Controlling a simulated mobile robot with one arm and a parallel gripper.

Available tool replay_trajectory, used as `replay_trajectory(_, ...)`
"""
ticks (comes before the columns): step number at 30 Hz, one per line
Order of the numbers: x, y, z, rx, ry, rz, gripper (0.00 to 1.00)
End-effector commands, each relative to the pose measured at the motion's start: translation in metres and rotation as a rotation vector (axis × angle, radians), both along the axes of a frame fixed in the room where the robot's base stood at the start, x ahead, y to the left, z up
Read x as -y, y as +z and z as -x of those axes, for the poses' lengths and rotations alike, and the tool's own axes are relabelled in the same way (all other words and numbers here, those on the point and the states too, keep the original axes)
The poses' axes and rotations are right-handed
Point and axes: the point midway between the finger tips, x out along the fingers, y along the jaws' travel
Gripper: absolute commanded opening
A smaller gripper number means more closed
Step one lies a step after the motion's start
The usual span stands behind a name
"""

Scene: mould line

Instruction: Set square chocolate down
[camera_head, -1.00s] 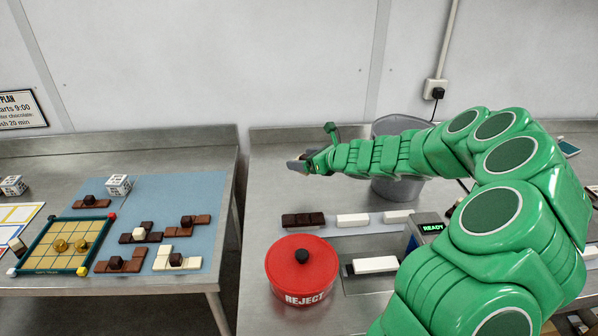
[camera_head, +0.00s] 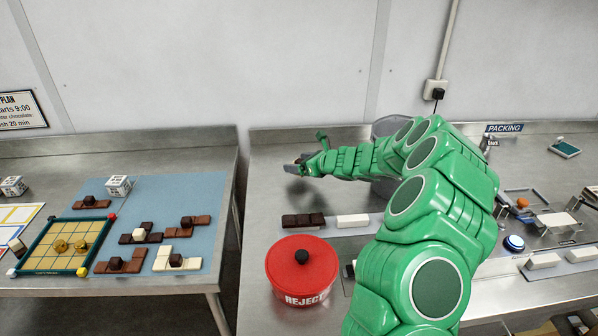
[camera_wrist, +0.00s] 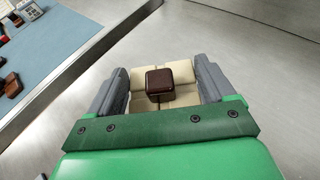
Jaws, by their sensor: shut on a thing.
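The square chocolate (camera_wrist: 182,98) is a cream-coloured block of several segments with a dark brown cube (camera_wrist: 160,80) on top. In the wrist view it sits between the two grey fingers of my gripper (camera_wrist: 160,82), which is shut on it. In the head view my gripper (camera_head: 296,165) is over the back left part of the right-hand steel table (camera_head: 262,200). The chocolate can hardly be made out there. I cannot tell whether its underside touches the table.
A red REJECT pot (camera_head: 302,270) stands near the front. A dark bar (camera_head: 303,220) and a white bar (camera_head: 352,220) lie behind it. A grey bucket (camera_head: 385,125) is partly hidden behind my arm. A gap separates the left table's blue mat (camera_head: 205,205) from this table. Bare steel surrounds my gripper.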

Motion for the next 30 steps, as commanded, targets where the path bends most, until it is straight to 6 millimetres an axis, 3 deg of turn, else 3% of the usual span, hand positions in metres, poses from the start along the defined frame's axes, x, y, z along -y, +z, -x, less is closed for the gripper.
replay_trajectory(9, -0.001, -0.008, -0.007, 0.002, 0.002, 0.0, 0.51)
replay_trajectory(17, -0.002, -0.039, -0.007, -0.001, 0.002, -0.001, 0.51)
replay_trajectory(29, -0.002, -0.042, -0.007, 0.001, 0.002, -0.001, 0.51)
replay_trajectory(30, -0.001, -0.041, -0.007, 0.001, 0.002, -0.001, 0.89)
